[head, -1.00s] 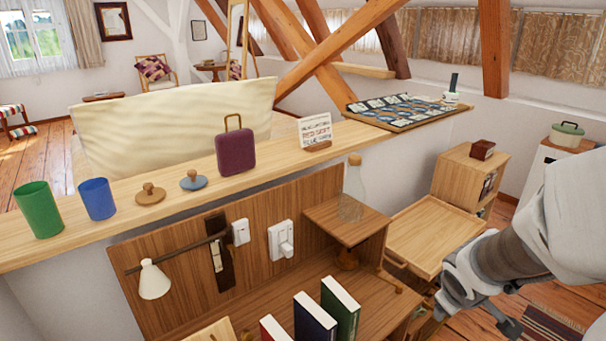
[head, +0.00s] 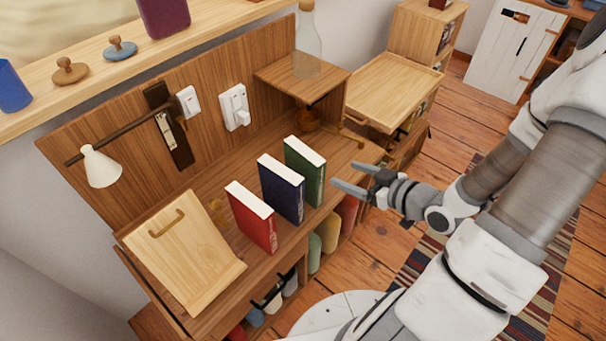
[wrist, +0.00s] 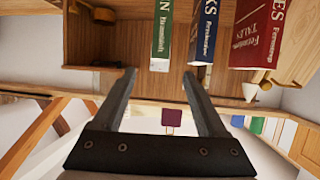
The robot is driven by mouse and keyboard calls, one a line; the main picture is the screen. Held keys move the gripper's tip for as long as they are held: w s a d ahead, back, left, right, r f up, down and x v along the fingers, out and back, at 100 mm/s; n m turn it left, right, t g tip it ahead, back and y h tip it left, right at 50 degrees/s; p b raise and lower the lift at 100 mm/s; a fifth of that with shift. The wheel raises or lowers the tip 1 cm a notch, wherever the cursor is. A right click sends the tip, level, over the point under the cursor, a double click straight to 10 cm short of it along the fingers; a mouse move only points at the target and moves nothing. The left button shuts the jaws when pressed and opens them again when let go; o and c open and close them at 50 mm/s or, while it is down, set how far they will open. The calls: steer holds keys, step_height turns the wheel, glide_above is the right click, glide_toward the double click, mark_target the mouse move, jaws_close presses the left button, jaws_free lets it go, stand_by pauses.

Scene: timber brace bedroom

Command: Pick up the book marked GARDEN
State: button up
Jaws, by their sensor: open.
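Three books stand upright on the wooden desk: a green book (head: 305,172), a dark blue book (head: 281,190) and a red book (head: 251,217). In the wrist view, which appears upside down, the green book (wrist: 162,38) is nearest the line between the fingers. The blue book (wrist: 204,38) and red book (wrist: 257,38) are beside it.
A sloped wooden stand (head: 185,250) is left of the books. A glass bottle (head: 307,45) stands on a raised shelf (head: 300,80) behind them. A wall lamp (head: 100,167) hangs at left. A wooden cabinet with a tray-like top (head: 395,90) is beyond the desk. Floor is open at right.

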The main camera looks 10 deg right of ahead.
mark_target(322, 166)
steer(key=b+x, duration=0.5)
steer(key=x, duration=0.6)
steer(key=shift+w+a+f+b, duration=0.2)
steer(key=shift+f+b, duration=0.1)
steer(key=shift+b, duration=0.1)
steer(key=shift+f+b+x, duration=0.2)
steer(key=shift+b+x, duration=0.8)
steer(key=shift+x, duration=1.6)
steer(key=shift+s, duration=0.1)
jaws_close()
